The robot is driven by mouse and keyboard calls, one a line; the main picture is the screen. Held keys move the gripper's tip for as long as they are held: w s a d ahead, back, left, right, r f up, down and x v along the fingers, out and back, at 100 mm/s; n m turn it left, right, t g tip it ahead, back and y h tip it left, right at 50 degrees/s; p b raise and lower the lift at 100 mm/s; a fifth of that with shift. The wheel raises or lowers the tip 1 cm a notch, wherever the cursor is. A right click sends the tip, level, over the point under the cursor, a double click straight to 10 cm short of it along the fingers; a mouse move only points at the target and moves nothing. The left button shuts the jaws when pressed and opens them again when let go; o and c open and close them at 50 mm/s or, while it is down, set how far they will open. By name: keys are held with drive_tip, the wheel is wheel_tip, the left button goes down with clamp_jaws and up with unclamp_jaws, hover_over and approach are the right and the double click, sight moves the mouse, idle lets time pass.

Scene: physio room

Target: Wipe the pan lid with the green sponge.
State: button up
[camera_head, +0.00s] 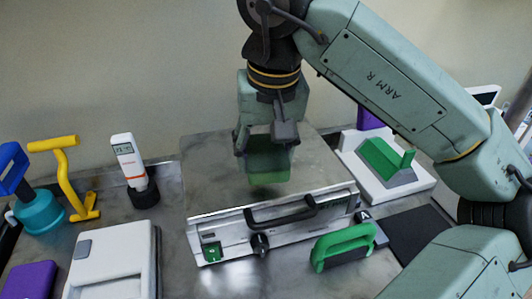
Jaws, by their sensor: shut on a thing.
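My gripper (267,143) points down in the upper middle of the view, shut on a green block that looks like the sponge (268,163). The sponge is over a broad grey, smeared metal surface (215,180). A green tint shows on that surface just under the sponge; I cannot tell whether they touch. The metal surface has a pale front strip with a long black handle (282,213), a black knob (260,244) and a small green part. It may be the pan lid, but I cannot tell for sure. No round lid shows.
A green-handled tool (343,246) lies front right. A white device with a green top (388,163) stands right, near a dark mat (420,232). Left are a white handheld meter (130,160), a yellow-handled item (70,178), a teal-and-blue item (38,208) and a white flat device (112,262).

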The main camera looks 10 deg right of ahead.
sight(264, 148)
drive_tip(key=shift+r, duration=0.65)
drive_tip(key=shift+r+p, duration=0.8)
drive_tip(key=shift+r, duration=0.7)
drive_tip(key=shift+f, duration=0.1)
